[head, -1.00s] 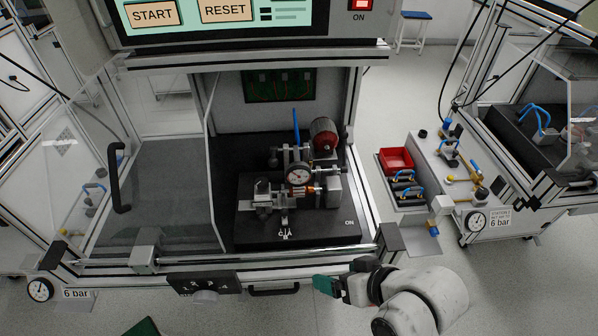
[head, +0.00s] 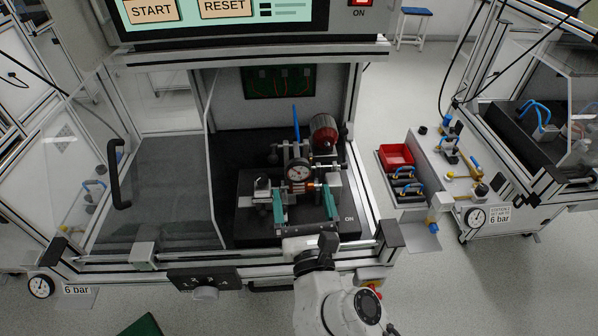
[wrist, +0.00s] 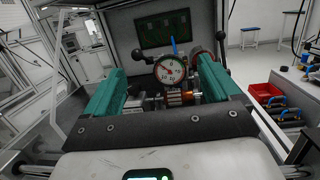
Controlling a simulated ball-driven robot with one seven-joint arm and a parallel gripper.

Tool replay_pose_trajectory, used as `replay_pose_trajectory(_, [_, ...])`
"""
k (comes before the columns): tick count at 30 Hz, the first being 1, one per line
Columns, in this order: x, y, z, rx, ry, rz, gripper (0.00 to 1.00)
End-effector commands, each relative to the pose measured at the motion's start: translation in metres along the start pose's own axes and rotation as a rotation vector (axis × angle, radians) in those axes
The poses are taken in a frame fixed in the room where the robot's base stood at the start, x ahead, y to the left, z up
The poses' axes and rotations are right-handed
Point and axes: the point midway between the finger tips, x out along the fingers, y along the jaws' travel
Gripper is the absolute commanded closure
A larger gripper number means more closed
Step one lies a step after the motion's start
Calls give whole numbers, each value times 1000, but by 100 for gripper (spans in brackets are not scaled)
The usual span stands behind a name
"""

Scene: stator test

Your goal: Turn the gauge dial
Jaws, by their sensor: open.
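The gauge dial (head: 298,172) is a round white face with a dark rim, mounted on the fixture inside the test cell. In the wrist view the dial (wrist: 171,69) shows between my two fingers, beyond their tips, with a needle and markings on its face. My gripper (head: 304,206) has teal fingers, spread wide and empty, reaching into the cell from the front. It also shows in the wrist view (wrist: 160,75). A copper-coloured part (wrist: 180,97) lies just below the dial. I cannot tell the exact gap between the fingertips and the fixture.
A red motor (head: 324,133) stands behind the dial, and a blue lever (head: 296,125) rises beside it. A clear door panel (head: 160,170) is at the left. A red bin (head: 396,157) and side bench are at the right. The dark plate (head: 349,219) has bare room at its right.

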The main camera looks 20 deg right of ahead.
Motion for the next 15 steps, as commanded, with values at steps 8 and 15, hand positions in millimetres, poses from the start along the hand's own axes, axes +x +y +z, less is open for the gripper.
replay_pose_trajectory(8, [-6,-1,-32,208,164,-87,11])
replay_pose_trajectory(15, [25,-4,-34,205,160,-88,11])
